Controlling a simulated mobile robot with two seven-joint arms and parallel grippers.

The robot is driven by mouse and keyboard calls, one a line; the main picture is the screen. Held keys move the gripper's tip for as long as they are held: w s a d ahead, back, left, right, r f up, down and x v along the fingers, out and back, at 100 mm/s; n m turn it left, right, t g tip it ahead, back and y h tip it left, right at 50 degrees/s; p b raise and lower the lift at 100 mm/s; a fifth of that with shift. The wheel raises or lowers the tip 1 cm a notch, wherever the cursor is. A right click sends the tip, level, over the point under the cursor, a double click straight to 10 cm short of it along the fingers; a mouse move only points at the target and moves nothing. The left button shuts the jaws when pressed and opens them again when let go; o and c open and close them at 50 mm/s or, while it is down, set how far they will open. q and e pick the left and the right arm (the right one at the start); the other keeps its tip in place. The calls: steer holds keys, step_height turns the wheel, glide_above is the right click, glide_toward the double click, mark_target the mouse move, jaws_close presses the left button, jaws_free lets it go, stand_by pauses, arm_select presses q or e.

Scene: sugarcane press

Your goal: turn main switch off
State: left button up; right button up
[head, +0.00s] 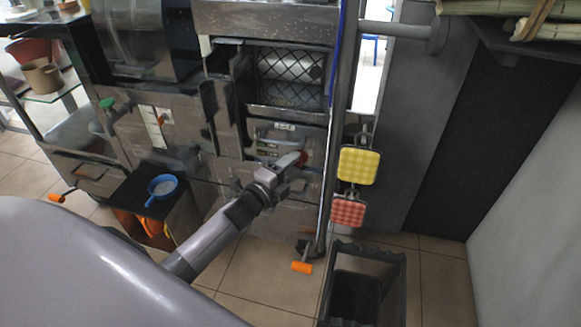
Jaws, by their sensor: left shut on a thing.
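The sugarcane press (225,112) is a grey metal machine with a mesh-covered roller opening. A small red part (303,157), which looks like the main switch, shows on its lower front panel. My left gripper (291,161) reaches up from the lower left to this panel. It is shut at the red part, and its fingers hide most of it. I cannot tell which way the switch is turned. My right gripper is not in view.
A yellow pad (359,166) and a red checked pad (347,212) hang right of the press. A dark bin (367,256) stands below them.

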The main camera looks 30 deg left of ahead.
arm_select(q)
steer(key=o, duration=1.1)
steer(key=shift+c, duration=0.2)
steer(key=shift+s, duration=0.15)
steer(key=s+a+p, duration=0.1)
steer(key=s, duration=0.6)
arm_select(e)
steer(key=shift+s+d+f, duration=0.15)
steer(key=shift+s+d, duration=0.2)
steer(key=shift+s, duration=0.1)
arm_select(q)
steer(key=shift+w, duration=0.1)
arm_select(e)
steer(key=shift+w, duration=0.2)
arm_select(q)
steer(key=shift+f, duration=0.1)
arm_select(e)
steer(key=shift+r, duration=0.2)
